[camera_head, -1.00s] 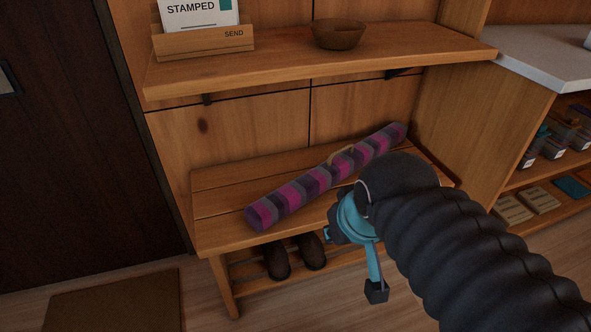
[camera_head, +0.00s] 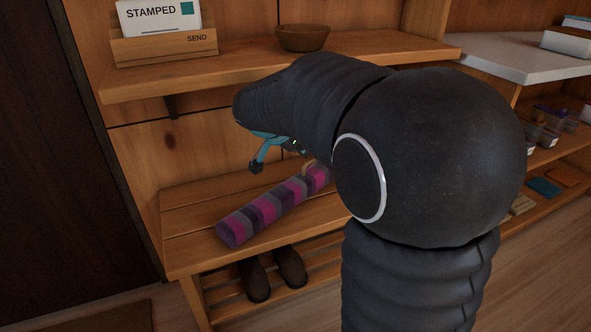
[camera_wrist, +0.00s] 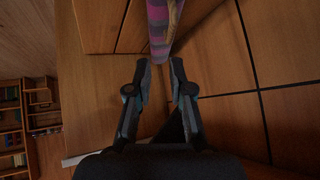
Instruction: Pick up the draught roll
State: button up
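The draught roll (camera_head: 268,210), checked in pink, purple and grey, lies slantwise on the slatted wooden bench (camera_head: 185,215). Its far right part is hidden behind my arm. Part of a tan handle (camera_head: 309,167) shows on it. My gripper (camera_head: 275,160) is above and behind the roll in the head view, mostly hidden by the arm. In the wrist view my gripper (camera_wrist: 160,66) is open, its two fingers apart with nothing held between them. The roll (camera_wrist: 158,32) shows ahead of the fingertips at the top, with the tan handle (camera_wrist: 174,14) along its side.
A shelf (camera_head: 240,64) above the bench holds a wooden bowl (camera_head: 302,38) and a letter holder (camera_head: 165,48). Dark shoes (camera_head: 290,267) stand on the rack under the bench. At the right are a white counter (camera_head: 510,58) and shelves with bins.

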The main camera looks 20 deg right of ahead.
jog(key=shift+m, duration=0.5)
jog(key=x, duration=0.5)
jog(key=w+x, duration=0.1)
jog(key=x, duration=0.4)
jog(key=w+x, duration=0.1)
jog(key=x, duration=0.5)
jog(key=shift+a+r, duration=0.25)
jog(key=shift+r, duration=0.2)
grip_shut()
